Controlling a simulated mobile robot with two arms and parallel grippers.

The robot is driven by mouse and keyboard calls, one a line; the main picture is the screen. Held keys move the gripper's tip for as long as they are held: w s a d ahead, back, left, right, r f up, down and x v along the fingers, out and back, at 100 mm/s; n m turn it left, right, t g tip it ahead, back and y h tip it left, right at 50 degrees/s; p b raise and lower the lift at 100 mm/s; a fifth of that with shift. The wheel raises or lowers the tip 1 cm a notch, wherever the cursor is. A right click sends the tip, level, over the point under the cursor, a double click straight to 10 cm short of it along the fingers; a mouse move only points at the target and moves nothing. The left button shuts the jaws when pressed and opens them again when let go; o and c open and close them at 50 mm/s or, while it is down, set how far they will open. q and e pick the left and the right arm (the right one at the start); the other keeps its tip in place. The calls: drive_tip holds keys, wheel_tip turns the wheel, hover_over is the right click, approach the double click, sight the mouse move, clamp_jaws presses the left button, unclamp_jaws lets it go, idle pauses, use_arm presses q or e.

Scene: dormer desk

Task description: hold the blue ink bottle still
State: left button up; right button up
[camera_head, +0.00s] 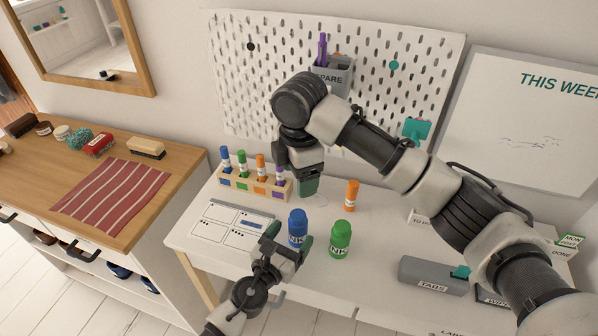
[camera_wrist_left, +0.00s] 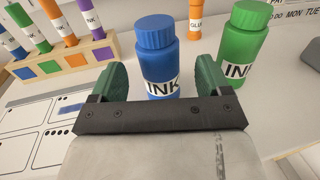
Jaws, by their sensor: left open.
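The blue ink bottle (camera_head: 297,231) stands upright on the white desk. My left gripper (camera_head: 288,240) is open around its lower part or just in front of it. In the left wrist view the blue ink bottle (camera_wrist_left: 156,45) shows between the two green fingers of my left gripper (camera_wrist_left: 160,72), with a gap on each side. My right gripper (camera_head: 306,187) points down behind the blue bottle, beside the marker rack; its finger opening is hidden, and I see nothing in it.
A green ink bottle (camera_head: 341,239) stands close to the right of the blue one. An orange glue stick (camera_head: 351,194) stands behind it. A wooden rack (camera_head: 236,184) with several ink markers is at the back left. A printed sheet (camera_head: 222,228) lies left; a grey tabs box (camera_head: 425,276) lies right.

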use_arm(q)
drive_tip(key=v, duration=0.7)
drive_tip(key=shift+s, duration=0.1)
drive_tip(key=shift+a+r, duration=0.1)
